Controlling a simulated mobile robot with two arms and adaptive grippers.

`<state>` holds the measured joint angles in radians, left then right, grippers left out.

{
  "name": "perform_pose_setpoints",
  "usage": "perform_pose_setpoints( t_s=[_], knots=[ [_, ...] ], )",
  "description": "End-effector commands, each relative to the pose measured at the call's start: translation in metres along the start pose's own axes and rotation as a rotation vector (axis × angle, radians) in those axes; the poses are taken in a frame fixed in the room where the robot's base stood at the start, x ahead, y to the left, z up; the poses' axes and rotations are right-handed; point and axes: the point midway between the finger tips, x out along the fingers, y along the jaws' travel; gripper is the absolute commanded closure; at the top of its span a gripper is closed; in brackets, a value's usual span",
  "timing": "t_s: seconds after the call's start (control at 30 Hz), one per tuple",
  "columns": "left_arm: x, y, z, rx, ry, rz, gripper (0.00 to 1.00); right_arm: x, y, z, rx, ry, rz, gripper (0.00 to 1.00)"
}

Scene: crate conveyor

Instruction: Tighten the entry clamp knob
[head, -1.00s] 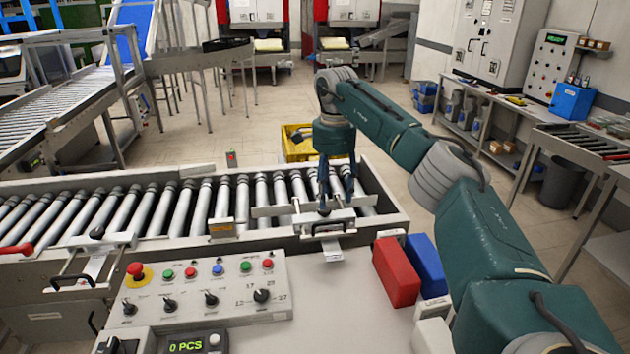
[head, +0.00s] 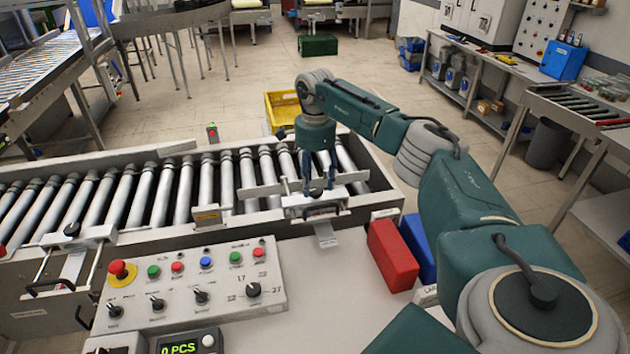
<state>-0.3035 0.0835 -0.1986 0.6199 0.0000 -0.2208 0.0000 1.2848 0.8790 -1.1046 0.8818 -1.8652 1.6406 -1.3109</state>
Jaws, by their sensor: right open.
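My right gripper (head: 319,187) points straight down over the clamp (head: 344,206) at the right end of the roller conveyor. Its two fingers are apart, one on each side of where this clamp's knob sits. I cannot make out the knob itself or whether the fingers touch it. A second clamp (head: 92,240) with a round black knob (head: 72,229) stands at the left of the conveyor, with no gripper near it. I cannot read which clamp is labelled entry. My left gripper is not in view.
A control panel (head: 190,296) with buttons and dials stands in front of the conveyor (head: 160,224). A red box (head: 392,256) and a blue box (head: 418,246) stand right of the right clamp. A yellow crate (head: 283,110) is on the floor behind.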

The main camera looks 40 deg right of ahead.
Motion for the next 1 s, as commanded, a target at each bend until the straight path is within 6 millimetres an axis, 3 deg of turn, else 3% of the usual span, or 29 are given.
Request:
perform_pose_setpoints(
  t_s=[0.17,0.47,0.7,1.0],
  knots=[
    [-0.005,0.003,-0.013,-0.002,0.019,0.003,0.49,0.014,0.0,0.001,-0.001,0.0,0.0,0.49],
    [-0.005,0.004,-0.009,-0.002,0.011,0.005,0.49,0.018,0.0,0.001,-0.001,0.0,-0.001,0.49],
    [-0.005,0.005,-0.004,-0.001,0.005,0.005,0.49,0.017,0.0,0.001,-0.001,0.0,-0.001,0.94],
    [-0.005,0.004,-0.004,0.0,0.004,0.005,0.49,0.017,0.0,0.001,0.024,-0.001,-0.002,0.94]
  ],
)
